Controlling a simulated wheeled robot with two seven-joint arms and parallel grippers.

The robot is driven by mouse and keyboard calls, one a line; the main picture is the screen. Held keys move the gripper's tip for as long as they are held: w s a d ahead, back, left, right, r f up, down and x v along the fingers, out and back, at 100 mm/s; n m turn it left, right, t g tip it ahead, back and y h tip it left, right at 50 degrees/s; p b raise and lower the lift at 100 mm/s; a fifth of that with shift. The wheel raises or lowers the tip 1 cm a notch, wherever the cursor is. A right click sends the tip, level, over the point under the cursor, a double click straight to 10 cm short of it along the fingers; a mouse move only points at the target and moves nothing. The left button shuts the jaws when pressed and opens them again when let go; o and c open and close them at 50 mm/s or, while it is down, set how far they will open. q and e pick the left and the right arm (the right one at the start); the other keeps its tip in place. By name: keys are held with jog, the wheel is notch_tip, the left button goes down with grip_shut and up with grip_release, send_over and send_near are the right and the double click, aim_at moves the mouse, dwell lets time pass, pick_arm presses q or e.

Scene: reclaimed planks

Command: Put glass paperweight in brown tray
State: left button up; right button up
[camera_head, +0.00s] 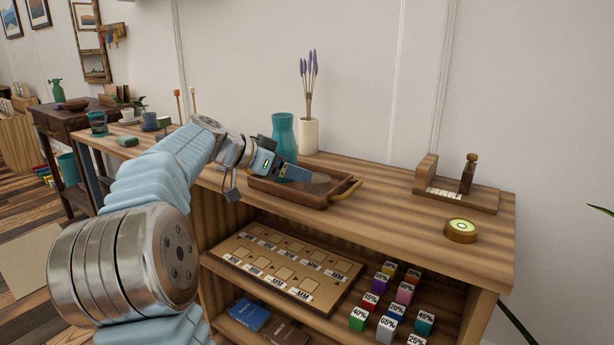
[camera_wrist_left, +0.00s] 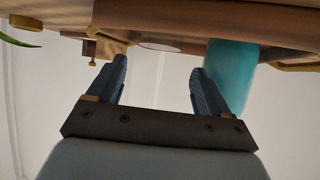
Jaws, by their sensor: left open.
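The brown tray (camera_head: 265,190), with raised walls and handles, sits on the shelf top in the head view. Its brown wall (camera_wrist_left: 220,18) crosses the top of the left wrist view, which is upside down. A greyish, flat rounded piece that looks like the glass paperweight (camera_head: 319,179) appears inside the tray; part of it shows in the wrist view (camera_wrist_left: 160,46). My left gripper (camera_head: 297,173) is over the tray, beside that piece. In the wrist view its two fingers (camera_wrist_left: 158,68) are apart with nothing clasped between them. Contact with the tray cannot be told. My right gripper is out of view.
A teal vase (camera_head: 284,135) and a white vase with lavender (camera_head: 308,136) stand behind the tray. A round brass-coloured item (camera_head: 460,231) and a wooden stand (camera_head: 457,197) are to the right. Lower shelves hold a labelled board (camera_head: 288,268) and coloured cubes.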

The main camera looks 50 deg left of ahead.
pick_arm(q)
jog(key=v, duration=0.4)
jog(key=shift+s+r, duration=0.2)
jog(key=shift+s, duration=0.15)
